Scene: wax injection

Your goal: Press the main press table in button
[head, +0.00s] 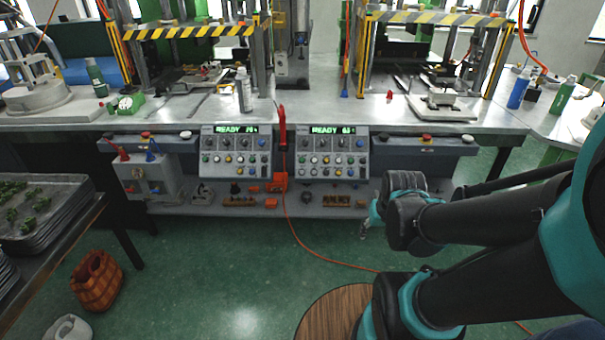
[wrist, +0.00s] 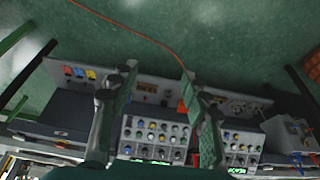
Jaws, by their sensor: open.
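Two grey control panels with rows of coloured buttons and knobs stand under the bench in the head view. The left panel (head: 236,152) and the right panel (head: 333,152) both have green lit READY displays. Button labels are too small to read, so I cannot tell which is the table-in button. My gripper (head: 366,222) is in front of and to the right of the right panel, partly hidden by my wrist. In the wrist view my gripper (wrist: 159,72) is open and empty. The panels appear inverted there, one between the fingers (wrist: 155,136) and one at the right (wrist: 241,142).
Two presses with striped guards stand on the white bench (head: 300,108). A red handle with an orange hose (head: 289,215) hangs between the panels. A lower shelf (head: 310,209) holds small parts. A tray rack (head: 50,215) and basket (head: 97,280) are left. The middle green floor is mostly open.

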